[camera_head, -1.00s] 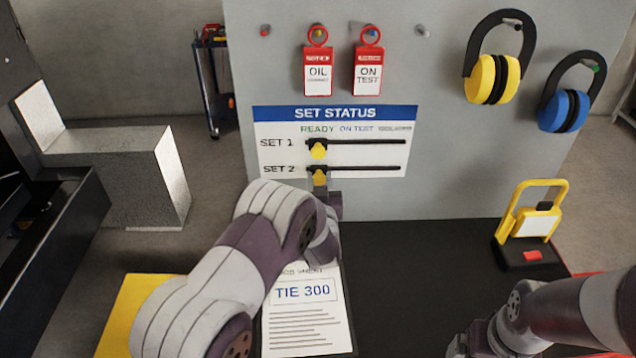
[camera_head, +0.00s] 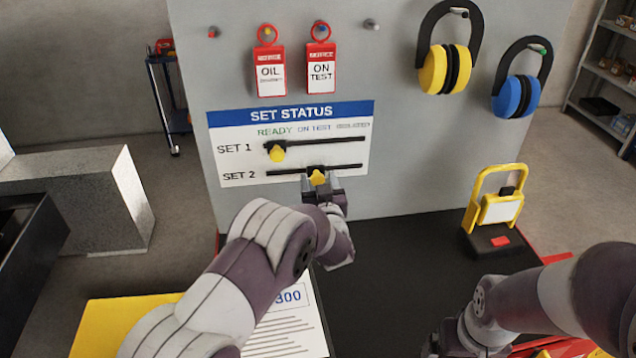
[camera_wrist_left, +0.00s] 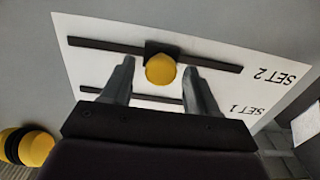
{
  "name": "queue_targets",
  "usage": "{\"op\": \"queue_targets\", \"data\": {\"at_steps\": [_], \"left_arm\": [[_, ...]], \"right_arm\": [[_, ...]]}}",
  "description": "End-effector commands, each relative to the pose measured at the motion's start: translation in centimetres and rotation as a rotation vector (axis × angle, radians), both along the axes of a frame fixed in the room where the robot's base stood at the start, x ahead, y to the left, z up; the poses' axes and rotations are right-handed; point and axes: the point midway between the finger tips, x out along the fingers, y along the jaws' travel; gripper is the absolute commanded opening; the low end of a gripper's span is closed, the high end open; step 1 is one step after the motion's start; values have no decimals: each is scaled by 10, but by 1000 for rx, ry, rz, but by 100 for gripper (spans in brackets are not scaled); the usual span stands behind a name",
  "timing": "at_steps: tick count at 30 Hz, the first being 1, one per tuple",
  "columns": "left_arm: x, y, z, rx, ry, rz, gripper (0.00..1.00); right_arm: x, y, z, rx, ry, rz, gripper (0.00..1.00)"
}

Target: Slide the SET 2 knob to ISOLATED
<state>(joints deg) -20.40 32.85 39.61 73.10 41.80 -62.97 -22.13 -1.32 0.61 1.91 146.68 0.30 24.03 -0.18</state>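The yellow SET 2 knob (camera_head: 317,177) sits partway along the lower slot of the SET STATUS board (camera_head: 222,135), roughly below ON TEST. ISOLATED is the label farther right. My left gripper (camera_head: 318,186) is at this knob, its fingers partly hidden by my wrist in the head view. In the left wrist view, upside down, the knob (camera_wrist_left: 160,69) lies between the two open fingers (camera_wrist_left: 158,76), with small gaps at both sides. The SET 1 knob (camera_head: 278,152) is at the left, READY end of its slot. My right gripper (camera_head: 445,343) is low, its fingers unclear.
A yellow-handled lockout device (camera_head: 490,210) stands at the right of the black worktop (camera_head: 390,265). A printed sheet (camera_head: 285,335) lies under my left arm.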

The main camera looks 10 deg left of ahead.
Motion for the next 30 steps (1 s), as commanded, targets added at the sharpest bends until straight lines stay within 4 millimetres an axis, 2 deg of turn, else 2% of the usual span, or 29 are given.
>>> {"op": "queue_targets", "data": {"at_steps": [5,8,18,21,24,30], "left_arm": [[-2,-1,-1,0,1,0,59],[-12,-4,-2,0,1,-1,59],[-94,-28,-2,0,0,-4,59],[-111,-33,-1,-1,-1,-3,59],[-120,-35,-1,0,0,-1,59],[-123,-35,0,0,0,0,59]], "right_arm": [[0,0,-1,0,0,0,92],[0,0,-4,0,0,0,92],[0,0,-20,0,0,0,92],[0,0,-22,0,0,0,92],[0,0,-23,0,0,0,92],[0,0,-22,0,0,0,92]]}}
